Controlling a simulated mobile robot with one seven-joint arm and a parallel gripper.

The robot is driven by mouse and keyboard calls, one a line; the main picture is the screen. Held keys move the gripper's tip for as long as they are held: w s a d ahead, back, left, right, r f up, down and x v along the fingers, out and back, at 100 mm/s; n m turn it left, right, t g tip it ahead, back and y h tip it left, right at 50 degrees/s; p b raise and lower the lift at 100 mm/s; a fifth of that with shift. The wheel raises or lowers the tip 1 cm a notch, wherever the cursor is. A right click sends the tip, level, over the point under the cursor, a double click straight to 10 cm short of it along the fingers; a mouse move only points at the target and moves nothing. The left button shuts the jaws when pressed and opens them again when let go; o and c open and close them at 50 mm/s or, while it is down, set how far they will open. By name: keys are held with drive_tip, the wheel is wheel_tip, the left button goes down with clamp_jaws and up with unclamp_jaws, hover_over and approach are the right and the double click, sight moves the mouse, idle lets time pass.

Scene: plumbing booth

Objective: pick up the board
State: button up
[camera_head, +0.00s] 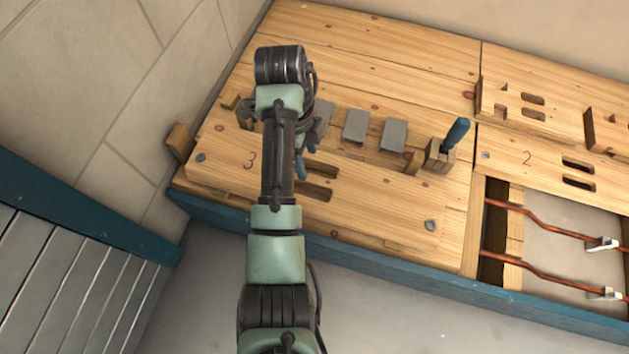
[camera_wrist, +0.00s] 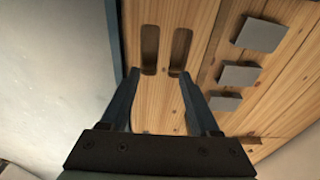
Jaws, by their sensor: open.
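The board marked 3 (camera_head: 385,206) is a pale wooden plank lying at the front left of the bench. It has two long slots side by side near its middle and a screw head near each of two corners. My arm covers part of it in the head view. In the wrist view the board (camera_wrist: 164,102) shows both slots just beyond the fingertips. My gripper (camera_wrist: 160,74) is open over the board with nothing between its blue fingers. In the head view my gripper (camera_head: 305,158) is largely hidden by my arm. I cannot tell whether the fingers touch the wood.
Grey plates (camera_head: 356,127) lie behind the board. A blue-handled tool (camera_head: 456,134) stands in a wooden block (camera_head: 439,157) to the right. A board marked 2 (camera_head: 545,160) and an opening with copper pipes (camera_head: 540,220) lie further right. A wall is close on the left.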

drive_tip(key=b, duration=0.2)
hover_over(314, 179)
drive_tip(key=a, duration=0.1)
drive_tip(key=f, duration=0.4)
drive_tip(key=shift+s+f, duration=0.25)
drive_tip(key=shift+f, duration=0.05)
drive_tip(key=f+b, duration=0.1)
drive_tip(key=b, duration=0.1)
drive_tip(key=f+b, duration=0.1)
drive_tip(key=f, duration=0.1)
drive_tip(key=f+b, duration=0.2)
drive_tip(key=shift+w+d+b, duration=0.3)
drive_tip(key=shift+d+b, duration=0.05)
drive_tip(key=shift+d, duration=0.05)
clamp_jaws()
drive_tip(key=shift+r, duration=0.1)
